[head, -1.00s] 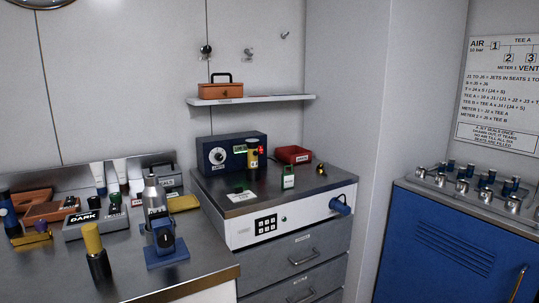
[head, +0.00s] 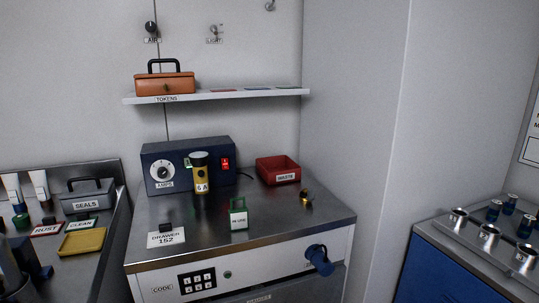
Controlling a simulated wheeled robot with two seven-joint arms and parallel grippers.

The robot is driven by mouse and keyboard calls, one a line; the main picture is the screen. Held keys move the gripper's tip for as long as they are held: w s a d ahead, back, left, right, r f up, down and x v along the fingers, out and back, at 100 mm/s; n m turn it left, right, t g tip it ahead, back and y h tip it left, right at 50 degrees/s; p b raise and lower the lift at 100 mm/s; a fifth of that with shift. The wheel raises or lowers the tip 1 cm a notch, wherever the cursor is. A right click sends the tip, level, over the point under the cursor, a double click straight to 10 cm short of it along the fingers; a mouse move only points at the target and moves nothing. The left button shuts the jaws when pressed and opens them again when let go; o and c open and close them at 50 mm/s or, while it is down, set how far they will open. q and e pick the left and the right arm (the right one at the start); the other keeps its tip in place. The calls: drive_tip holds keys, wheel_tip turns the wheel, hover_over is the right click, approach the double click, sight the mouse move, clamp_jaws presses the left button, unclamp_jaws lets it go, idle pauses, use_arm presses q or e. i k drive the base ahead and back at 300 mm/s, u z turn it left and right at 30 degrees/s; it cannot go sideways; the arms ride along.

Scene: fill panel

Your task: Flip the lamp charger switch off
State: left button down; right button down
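The lamp charger (head: 187,151) is a dark blue box at the back of the steel-topped cabinet. Its front has a round white dial (head: 162,170) on the left, a small green-lit patch beside it, and a small red switch (head: 225,163) on the right. I cannot tell the switch's position for sure; it shows red. A yellow and black lamp (head: 200,176) stands upright before the middle of the charger, left of the switch, and hides part of the front. Neither of my grippers is in view.
A red tray (head: 278,170) sits right of the charger, with a small brass piece (head: 306,197) nearby. A shelf (head: 220,96) with an orange box (head: 164,82) hangs above.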

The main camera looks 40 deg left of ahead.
sight(225, 162)
drive_tip(key=i, duration=1.05)
drive_tip(key=u, duration=2.7)
